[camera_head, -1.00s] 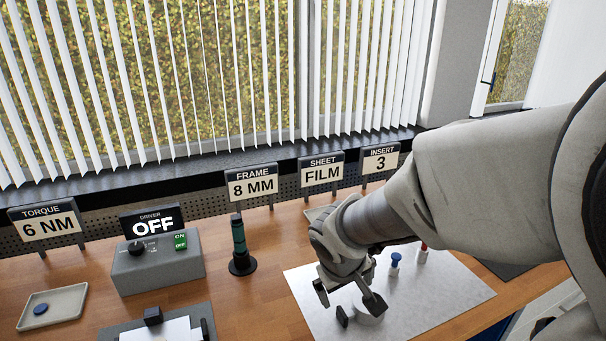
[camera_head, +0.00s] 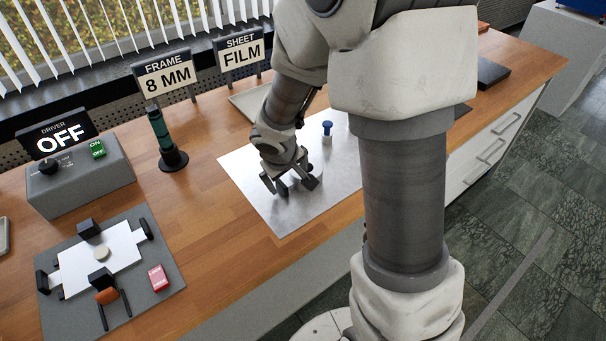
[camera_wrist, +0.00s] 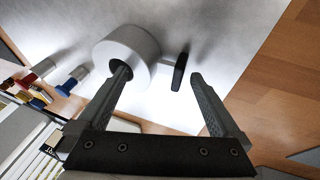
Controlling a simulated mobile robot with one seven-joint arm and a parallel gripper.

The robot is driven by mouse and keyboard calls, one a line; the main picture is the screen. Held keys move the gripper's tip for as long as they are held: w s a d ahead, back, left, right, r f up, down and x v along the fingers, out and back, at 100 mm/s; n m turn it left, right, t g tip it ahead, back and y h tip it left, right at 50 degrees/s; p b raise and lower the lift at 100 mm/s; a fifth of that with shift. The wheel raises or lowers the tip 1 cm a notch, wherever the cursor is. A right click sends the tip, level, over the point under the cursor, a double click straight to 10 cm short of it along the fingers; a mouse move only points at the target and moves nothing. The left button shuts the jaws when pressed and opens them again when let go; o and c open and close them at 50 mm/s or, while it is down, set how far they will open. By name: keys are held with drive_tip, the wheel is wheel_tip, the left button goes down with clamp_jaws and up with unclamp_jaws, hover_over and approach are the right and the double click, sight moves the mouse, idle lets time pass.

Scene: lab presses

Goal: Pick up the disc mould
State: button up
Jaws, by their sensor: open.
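The disc mould (camera_wrist: 140,47) looks like a short silvery cylinder with a dark centre and a black tab-like handle (camera_wrist: 180,72) on its side. It rests on the light metal sheet (camera_head: 247,177). My gripper (camera_wrist: 160,77) is open just over it in the wrist view. One finger overlaps the cylinder's dark centre, and the handle shows between the two fingers, nearer the right one. I cannot tell whether a finger touches it. In the head view my gripper (camera_head: 290,186) is low over the sheet and largely hides the mould.
A blue-topped piece (camera_head: 327,130) stands behind my gripper; it and a red one (camera_wrist: 42,68) show in the wrist view. A dark green tool stands in a holder (camera_head: 172,160) to the left, beside the driver box (camera_head: 85,178). A grey fixture mat (camera_head: 165,285) lies front left.

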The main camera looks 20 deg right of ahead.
drive_tip(key=shift+w+f, duration=0.15)
drive_tip(key=shift+f, duration=0.25)
drive_tip(key=shift+c, duration=0.3)
drive_tip(key=shift+r, duration=0.1)
drive_tip(key=c, duration=1.2)
drive_tip(key=shift+c, duration=0.2)
